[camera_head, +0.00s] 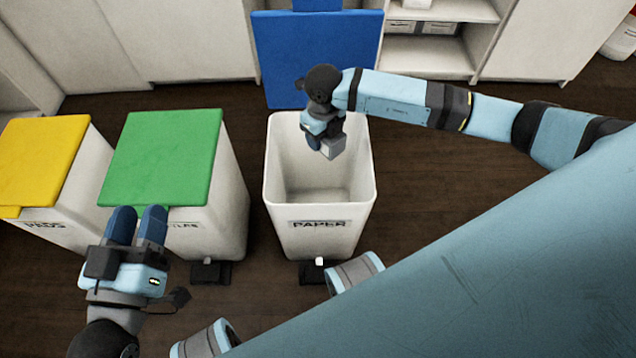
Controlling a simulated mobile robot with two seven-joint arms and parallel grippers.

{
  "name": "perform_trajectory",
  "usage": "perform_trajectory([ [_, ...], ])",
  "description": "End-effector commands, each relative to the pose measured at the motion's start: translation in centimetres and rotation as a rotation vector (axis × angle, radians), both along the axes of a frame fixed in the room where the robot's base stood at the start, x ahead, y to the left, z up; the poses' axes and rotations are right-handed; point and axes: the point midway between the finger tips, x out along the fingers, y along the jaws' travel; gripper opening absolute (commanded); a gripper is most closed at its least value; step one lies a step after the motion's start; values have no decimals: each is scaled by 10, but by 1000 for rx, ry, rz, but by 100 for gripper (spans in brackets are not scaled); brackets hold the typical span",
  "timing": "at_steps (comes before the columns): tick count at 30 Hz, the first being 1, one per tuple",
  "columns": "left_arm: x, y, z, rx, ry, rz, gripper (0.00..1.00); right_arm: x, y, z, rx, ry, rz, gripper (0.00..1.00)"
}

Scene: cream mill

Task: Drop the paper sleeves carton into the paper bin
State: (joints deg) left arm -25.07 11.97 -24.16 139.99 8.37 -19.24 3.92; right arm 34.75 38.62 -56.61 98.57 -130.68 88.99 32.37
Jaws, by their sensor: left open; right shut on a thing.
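The paper bin (318,245) is a white bin labelled PAPER, with its blue lid (318,60) swung up behind it. Its inside looks empty where I can see it. My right gripper (325,147) reaches in from the right and is over the bin's opening. It is shut on a small greyish carton (331,147), which hangs below the fingers within the bin's outline. The fingers hide part of the carton, and I cannot read any print on it. My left gripper (137,222) is open and empty, in front of the green-lidded bin.
A green-lidded bin (165,155) and a yellow-lidded bin (40,160) marked PADS stand to the left, both closed. Black pedals (210,272) sit at the bins' feet. White cabinets and shelves (430,55) line the back. Dark floor (430,190) is open to the right.

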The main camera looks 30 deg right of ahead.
Motion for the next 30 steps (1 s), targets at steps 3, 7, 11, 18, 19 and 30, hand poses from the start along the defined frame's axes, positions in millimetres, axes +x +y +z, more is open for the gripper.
perform_trajectory([
  [3,0,0,-10,13,22,-7,43,0,0,-9,0,0,0,30],
  [7,0,-1,-13,20,34,-11,43,0,0,-11,0,-1,1,30],
  [11,0,-1,-12,21,36,-12,43,0,0,-11,0,-1,1,30],
  [18,0,-1,-12,21,36,-12,43,0,0,-11,0,0,1,82],
  [19,0,-1,-12,21,36,-12,43,0,0,-11,0,0,1,82],
  [30,1,-1,-6,17,28,-10,43,0,0,0,0,-1,1,82],
])
